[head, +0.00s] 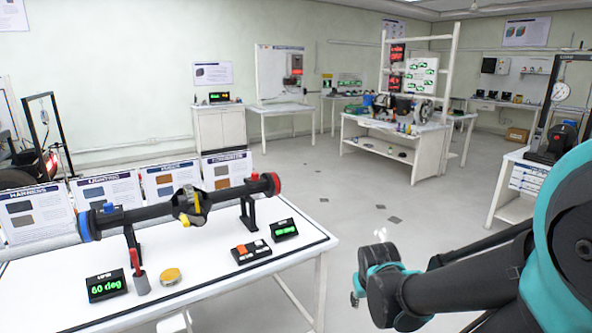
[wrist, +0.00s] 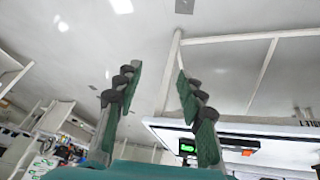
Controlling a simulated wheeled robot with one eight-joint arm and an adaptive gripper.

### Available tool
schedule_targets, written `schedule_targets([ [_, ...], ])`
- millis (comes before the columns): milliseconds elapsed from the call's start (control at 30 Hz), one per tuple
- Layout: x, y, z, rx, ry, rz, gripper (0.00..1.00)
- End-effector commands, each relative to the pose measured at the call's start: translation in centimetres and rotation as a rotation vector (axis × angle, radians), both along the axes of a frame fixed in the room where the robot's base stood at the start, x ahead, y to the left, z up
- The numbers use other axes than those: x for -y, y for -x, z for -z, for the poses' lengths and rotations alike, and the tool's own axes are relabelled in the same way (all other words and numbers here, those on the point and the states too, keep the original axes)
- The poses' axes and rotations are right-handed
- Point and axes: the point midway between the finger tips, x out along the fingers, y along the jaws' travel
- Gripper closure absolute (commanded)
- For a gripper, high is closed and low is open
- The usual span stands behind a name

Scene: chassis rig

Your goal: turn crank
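A dark horizontal shaft (head: 150,213) rests on black stands on the white table (head: 200,271) in the head view. It has a blue ring at its left end, a red ring at its right end and a dark and yellow joint (head: 190,205) in the middle. No part is clearly recognisable as a crank. A red handle stands in a grey cylinder (head: 141,284) in front of the shaft. My gripper (wrist: 158,86) is open and empty in the wrist view, its two green-padded fingers apart. In the head view it is right of the table, clear of the shaft.
A display reading 60 deg (head: 106,286), a yellow disc (head: 170,276), a red-buttoned box (head: 251,251) and a small green display (head: 285,229) sit on the table. Sample panels (head: 107,189) line its back. Open floor (head: 370,215) lies beyond its right edge.

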Motion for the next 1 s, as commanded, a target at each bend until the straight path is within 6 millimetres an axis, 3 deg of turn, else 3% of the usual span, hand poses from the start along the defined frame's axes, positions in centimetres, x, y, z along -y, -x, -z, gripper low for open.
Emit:
schedule_targets([
  [100,0.1,2.5,0.7,-0.048,-0.082,0.049,0.61],
  [200,-0.1,3.5,1.0,-0.067,-0.118,0.063,0.61],
  [467,-0.3,3.1,0.9,-0.062,-0.115,0.068,0.61],
  [567,-0.4,1.4,0.5,-0.026,-0.073,0.075,0.61],
  [767,-2.4,-4.9,-1.5,0.154,0.038,0.084,0.61],
  [867,-4.8,-8.1,-2.9,0.271,0.067,0.070,0.61],
  [1000,-9.9,-11.9,-5.1,0.449,0.065,0.024,0.61],
])
